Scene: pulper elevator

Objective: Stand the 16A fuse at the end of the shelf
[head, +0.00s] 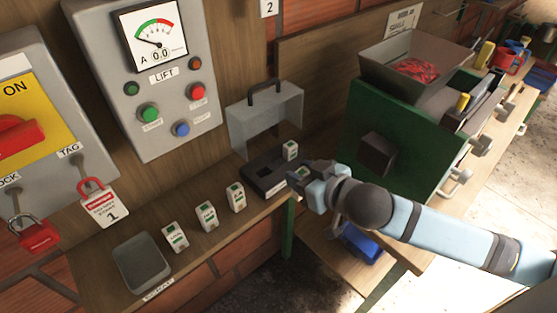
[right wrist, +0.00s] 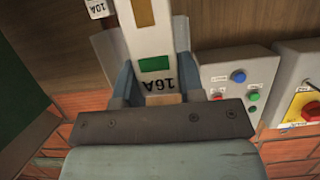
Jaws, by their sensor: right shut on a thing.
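My right gripper (head: 308,178) is shut on the 16A fuse (right wrist: 155,45), a white block with a green patch and black "16A" lettering, seen between the fingers in the right wrist view. In the head view the held fuse (head: 301,173) is mostly hidden by the gripper, right beside the dark fuse holder (head: 262,181). I cannot tell whether it touches the holder. Another white fuse (head: 290,150) stands at the holder's far side; a fuse marked 10A (right wrist: 97,8) shows in the wrist view. Several white fuses (head: 206,215) stand in a row on the wooden shelf (head: 205,249). My left gripper is not in view.
A grey tray (head: 142,262) sits at the shelf's left part. The lift panel (head: 150,80) and padlocks (head: 38,236) are on the wall. A green machine (head: 400,140) stands right of the holder.

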